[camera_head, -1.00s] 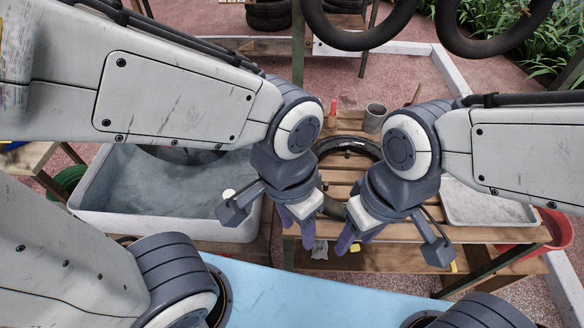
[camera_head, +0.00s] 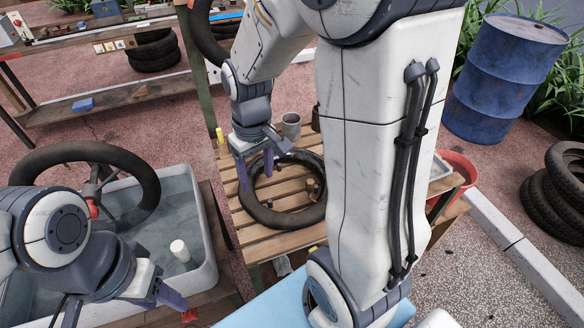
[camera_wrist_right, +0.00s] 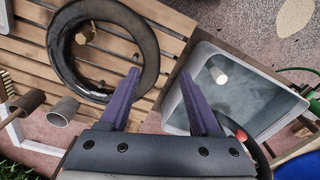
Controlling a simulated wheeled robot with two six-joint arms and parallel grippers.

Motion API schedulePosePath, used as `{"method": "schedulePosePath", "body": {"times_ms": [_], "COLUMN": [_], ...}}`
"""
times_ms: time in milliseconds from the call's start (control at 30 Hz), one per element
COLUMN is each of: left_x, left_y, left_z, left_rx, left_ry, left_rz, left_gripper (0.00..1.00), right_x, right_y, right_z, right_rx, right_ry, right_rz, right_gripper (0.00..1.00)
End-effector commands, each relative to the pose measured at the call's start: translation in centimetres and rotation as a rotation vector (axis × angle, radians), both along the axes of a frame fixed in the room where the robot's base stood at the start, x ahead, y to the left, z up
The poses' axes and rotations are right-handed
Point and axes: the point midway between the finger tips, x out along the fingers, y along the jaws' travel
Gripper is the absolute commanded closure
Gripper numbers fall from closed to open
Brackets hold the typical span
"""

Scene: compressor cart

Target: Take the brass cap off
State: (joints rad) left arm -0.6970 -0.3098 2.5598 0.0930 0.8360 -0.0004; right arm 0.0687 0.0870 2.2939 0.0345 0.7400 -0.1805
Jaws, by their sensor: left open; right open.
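A dark tyre (camera_head: 262,212) lies flat on the slatted wooden bench. A small brass-coloured piece (camera_head: 312,188) shows at the right inner side of its ring; it also shows in the right wrist view (camera_wrist_right: 86,33). I cannot tell whether this is the brass cap or what it is fixed to. My right gripper (camera_head: 256,172) is open and empty above the left part of the tyre, apart from the brass-coloured piece. In the wrist view its purple fingers (camera_wrist_right: 162,85) are spread. My left gripper (camera_head: 160,292) is open at the lower left, by the tub's front edge.
A grey cup (camera_head: 291,126) stands at the bench's back. A blue drum (camera_head: 505,75) and stacked tyres (camera_head: 560,190) stand right.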

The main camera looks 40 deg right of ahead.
Motion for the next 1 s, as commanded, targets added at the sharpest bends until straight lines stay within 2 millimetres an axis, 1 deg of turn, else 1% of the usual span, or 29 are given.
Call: {"method": "schedulePosePath", "body": {"times_ms": [33, 67, 100, 200, 300, 333, 400, 500, 700, 867, 1000], "left_x": [0.0, 0.0, 0.0, 0.0, 0.0, 0.0, 0.0, 0.0, 0.0, 0.0, 0.0], "left_y": [0.0, 0.0, 0.0, 0.0, 0.0, 0.0, 0.0, 0.0, 0.0, 0.0, 0.0], "left_z": [0.1, 0.1, 0.2, 0.2, 0.2, 0.2, 0.2, 0.2, 0.3, 0.3, 0.8], "left_rx": [0.000, 0.000, 0.000, 0.000, 0.000, 0.000, 0.000, 0.000, 0.000, 0.000, 0.000], "left_ry": [0.000, 0.000, 0.000, 0.000, 0.000, 0.000, 0.000, 0.000, 0.000, 0.000, 0.000], "left_rz": [0.000, 0.000, 0.000, 0.000, 0.000, 0.000, 0.000, 0.000, 0.000, 0.000, 0.000], "left_gripper": [0.50, 0.50, 0.50, 0.50, 0.50, 0.50, 0.50, 0.50, 0.50, 0.50, 0.50], "right_x": [0.8, 1.1, 1.3, 1.3, 1.0, 1.0, 0.8, 0.7, 0.7, 0.8, 0.6], "right_y": [-3.4, -5.0, -7.1, -11.4, -14.2, -14.8, -15.7, -16.0, -15.9, -15.8, -15.6], "right_z": [-0.8, -1.1, -1.6, -2.7, -3.4, -3.5, -4.1, -5.4, -8.3, -9.4, -11.2], "right_rx": [-0.004, -0.006, -0.009, -0.013, -0.016, -0.017, -0.018, -0.017, -0.017, -0.018, -0.015], "right_ry": [0.010, 0.013, 0.014, 0.022, 0.024, 0.025, 0.028, 0.031, 0.030, 0.028, 0.033], "right_rz": [-0.079, -0.113, -0.155, -0.239, -0.292, -0.303, -0.318, -0.324, -0.322, -0.322, -0.322], "right_gripper": [0.36, 0.36, 0.36, 0.36, 0.36, 0.36, 0.36, 0.36, 0.36, 0.36, 0.36]}}
